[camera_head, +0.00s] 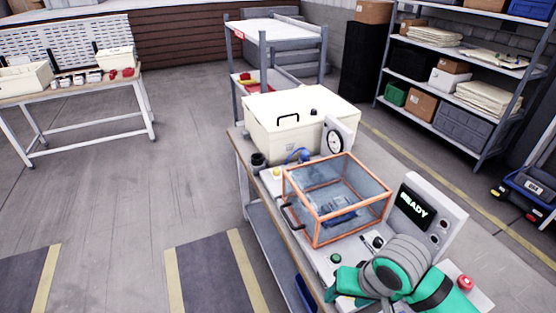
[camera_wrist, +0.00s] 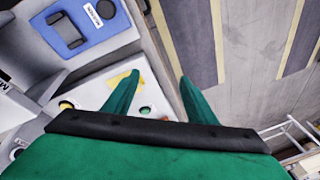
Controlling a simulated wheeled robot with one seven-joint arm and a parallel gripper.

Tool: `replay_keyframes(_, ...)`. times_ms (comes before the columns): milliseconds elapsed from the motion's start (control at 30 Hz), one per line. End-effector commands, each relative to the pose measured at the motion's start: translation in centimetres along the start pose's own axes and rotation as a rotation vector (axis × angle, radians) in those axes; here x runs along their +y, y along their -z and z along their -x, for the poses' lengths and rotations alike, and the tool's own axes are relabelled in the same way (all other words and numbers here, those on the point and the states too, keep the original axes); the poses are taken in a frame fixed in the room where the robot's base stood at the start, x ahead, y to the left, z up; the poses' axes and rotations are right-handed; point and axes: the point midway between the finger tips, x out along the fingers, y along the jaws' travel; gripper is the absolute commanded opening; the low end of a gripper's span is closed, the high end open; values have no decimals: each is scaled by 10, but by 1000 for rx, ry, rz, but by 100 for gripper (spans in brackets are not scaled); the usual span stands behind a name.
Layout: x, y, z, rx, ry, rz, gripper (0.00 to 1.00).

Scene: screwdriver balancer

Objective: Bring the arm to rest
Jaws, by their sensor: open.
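My green and grey arm (camera_head: 395,268) reaches over the front right of the workbench. My gripper's green fingers (camera_head: 335,290) show low beside the bench's near edge in the head view. In the wrist view my gripper (camera_wrist: 157,85) has its two green fingers apart, with nothing seen between them. The fingers are over the bench edge, near a green button (camera_wrist: 145,111) and a yellow patch (camera_wrist: 122,79). Whether the fingers touch the bench top cannot be told.
A clear box with an orange frame (camera_head: 318,216) stands behind my arm, with a blue item inside. A panel reading READY (camera_head: 412,210) stands to its right. A red button (camera_head: 465,282) is at the right. A cream case (camera_head: 290,130) stands behind. Floor left of the bench is free.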

Motion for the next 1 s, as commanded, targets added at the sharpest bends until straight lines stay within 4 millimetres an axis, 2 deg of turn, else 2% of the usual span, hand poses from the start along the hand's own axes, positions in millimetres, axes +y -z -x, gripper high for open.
replay_keyframes(167,-56,32,-2,115,131,61,52)
replay_keyframes(267,-98,55,1,208,234,98,52)
replay_keyframes(400,-156,85,15,357,390,131,52)
replay_keyframes(600,-224,116,44,557,595,142,52)
replay_keyframes(800,-273,135,75,739,771,109,52)
replay_keyframes(1000,-296,145,96,902,899,25,52)
